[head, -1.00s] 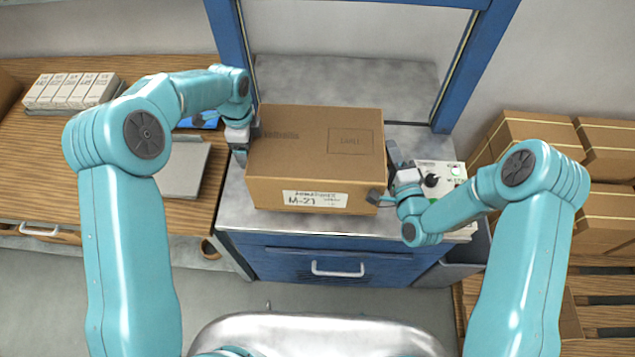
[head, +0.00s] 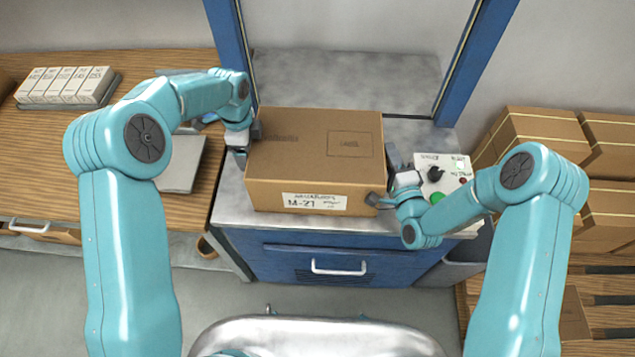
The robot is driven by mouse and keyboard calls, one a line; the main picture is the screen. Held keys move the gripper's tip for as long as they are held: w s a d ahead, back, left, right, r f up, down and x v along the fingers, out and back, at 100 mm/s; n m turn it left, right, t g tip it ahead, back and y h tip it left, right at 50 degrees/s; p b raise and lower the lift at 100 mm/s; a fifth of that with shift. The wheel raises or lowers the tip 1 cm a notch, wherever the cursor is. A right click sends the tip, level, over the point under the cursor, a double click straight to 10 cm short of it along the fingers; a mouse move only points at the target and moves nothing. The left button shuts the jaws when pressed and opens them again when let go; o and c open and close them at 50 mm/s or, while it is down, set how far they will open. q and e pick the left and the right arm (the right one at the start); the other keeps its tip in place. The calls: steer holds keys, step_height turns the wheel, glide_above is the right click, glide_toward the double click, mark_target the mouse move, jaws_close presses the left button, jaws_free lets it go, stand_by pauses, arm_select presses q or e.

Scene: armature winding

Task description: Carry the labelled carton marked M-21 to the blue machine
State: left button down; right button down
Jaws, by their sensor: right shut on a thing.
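The brown carton (head: 314,165) has a white label reading M-21 (head: 314,201) on its near face. It is over the grey worktop (head: 237,205) of the blue machine (head: 300,255), upright and level. I cannot tell whether its underside touches the worktop. My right gripper (head: 383,180) is shut on the carton at its right side. My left gripper (head: 246,145) is against the carton's left side; its fingers are partly hidden, and I cannot tell whether they are open or shut.
A control box (head: 440,175) with a black knob and green button stands right of the carton. Blue posts (head: 470,65) frame the back opening. A wooden bench (head: 100,155) with several small white boxes (head: 68,86) is at left. Stacked cartons (head: 530,130) are at right.

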arm_select(q)
steer(key=shift+c, duration=1.7)
jaws_free()
steer(key=shift+f, duration=0.35)
arm_select(e)
steer(key=c, duration=1.5)
jaws_free()
steer(key=shift+f, duration=0.35)
arm_select(q)
steer(key=o, duration=0.3)
steer(key=shift+s+r, duration=0.1)
steer(key=shift+r, duration=0.1)
arm_select(e)
steer(key=o, duration=0.4)
steer(key=shift+s+r, duration=0.1)
steer(key=shift+r, duration=0.1)
arm_select(q)
steer(key=shift+o, duration=0.2)
steer(key=shift+a, duration=0.1)
arm_select(e)
steer(key=shift+a, duration=0.1)
arm_select(q)
steer(key=shift+r, duration=0.2)
step_height(320, 180, up, 12)
steer(key=shift+f, duration=0.2)
arm_select(e)
steer(key=v, duration=1.2)
